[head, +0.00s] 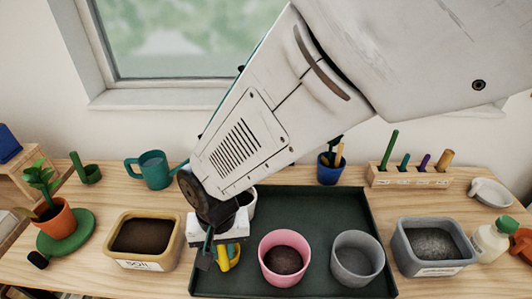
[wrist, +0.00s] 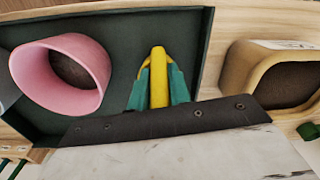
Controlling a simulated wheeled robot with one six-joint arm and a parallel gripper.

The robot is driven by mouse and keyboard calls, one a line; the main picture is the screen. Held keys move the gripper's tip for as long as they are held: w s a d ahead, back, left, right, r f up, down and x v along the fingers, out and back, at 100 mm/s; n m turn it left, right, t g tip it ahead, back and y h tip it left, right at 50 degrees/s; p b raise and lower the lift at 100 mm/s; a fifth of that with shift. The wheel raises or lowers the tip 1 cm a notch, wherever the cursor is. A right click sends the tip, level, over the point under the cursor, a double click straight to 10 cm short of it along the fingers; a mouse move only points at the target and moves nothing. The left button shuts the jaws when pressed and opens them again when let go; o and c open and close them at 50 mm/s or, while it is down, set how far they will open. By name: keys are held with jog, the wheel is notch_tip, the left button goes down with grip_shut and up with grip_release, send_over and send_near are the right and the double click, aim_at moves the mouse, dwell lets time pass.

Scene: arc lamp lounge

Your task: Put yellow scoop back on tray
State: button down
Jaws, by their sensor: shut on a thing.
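The yellow scoop (head: 228,257) is between the fingers of my gripper (head: 216,258) at the left end of the dark green tray (head: 310,207). In the wrist view the scoop (wrist: 158,78) shows upright in the picture between two teal fingertips (wrist: 158,88), which are shut on it. The tray (wrist: 120,50) lies beneath it there. I cannot tell whether the scoop touches the tray floor. My arm hides part of the scoop in the head view.
On the tray stand a pink pot (head: 284,257), a grey pot (head: 357,258) and a white pot (head: 247,203) partly behind my arm. A soil tub (head: 146,242) stands left of the tray and a grey tub (head: 434,246) right of it. The tray's back right is clear.

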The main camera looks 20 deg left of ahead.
jog(key=shift+f, duration=0.1)
jog(key=c, duration=1.3)
grip_release()
